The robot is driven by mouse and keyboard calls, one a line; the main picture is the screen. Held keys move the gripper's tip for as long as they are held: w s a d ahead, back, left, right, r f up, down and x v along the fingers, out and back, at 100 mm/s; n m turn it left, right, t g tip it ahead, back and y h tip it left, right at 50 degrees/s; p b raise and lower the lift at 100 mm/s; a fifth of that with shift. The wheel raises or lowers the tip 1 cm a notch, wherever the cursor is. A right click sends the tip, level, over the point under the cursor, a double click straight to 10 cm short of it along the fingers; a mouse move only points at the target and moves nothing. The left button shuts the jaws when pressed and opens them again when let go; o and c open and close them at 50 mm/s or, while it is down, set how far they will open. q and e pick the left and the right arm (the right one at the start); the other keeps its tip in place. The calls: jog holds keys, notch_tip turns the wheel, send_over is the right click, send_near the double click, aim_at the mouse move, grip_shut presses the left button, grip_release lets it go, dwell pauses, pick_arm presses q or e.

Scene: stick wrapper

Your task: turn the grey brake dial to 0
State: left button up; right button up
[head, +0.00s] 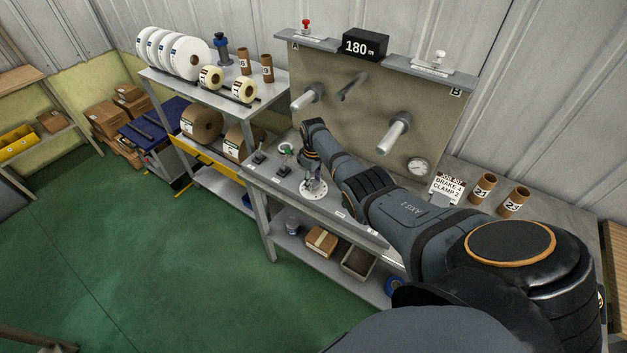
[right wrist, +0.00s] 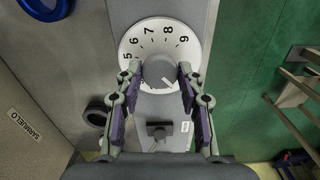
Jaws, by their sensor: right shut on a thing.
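The grey brake dial (right wrist: 158,70) sits on a round white plate (right wrist: 128,47) with black numbers; 5 to 9 are readable in the right wrist view. A short white mark on the knob points to the lower right, where the number is hidden by a finger. My right gripper (right wrist: 158,74) is shut on the knob, one finger on each side. In the head view the white plate (head: 314,194) is on the bench front under my right gripper (head: 315,183), and its numbers are too small to read. My left gripper is not in view.
A gauge (head: 418,167), a sign (head: 446,187) reading BRAKE and CLAMP, and cardboard cores (head: 483,188) stand on the bench. A grey spindle (head: 394,134) sticks out of the back panel. Small black levers (head: 284,170) are left of the dial. The green floor ahead is clear.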

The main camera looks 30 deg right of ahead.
aim_at(314, 183)
jog(key=shift+n, duration=0.4)
jog(key=o, duration=1.2)
jog(key=shift+c, duration=0.2)
jog(key=shift+r, duration=0.3)
notch_tip(314, 183, up, 11)
jog(key=shift+r, duration=0.2)
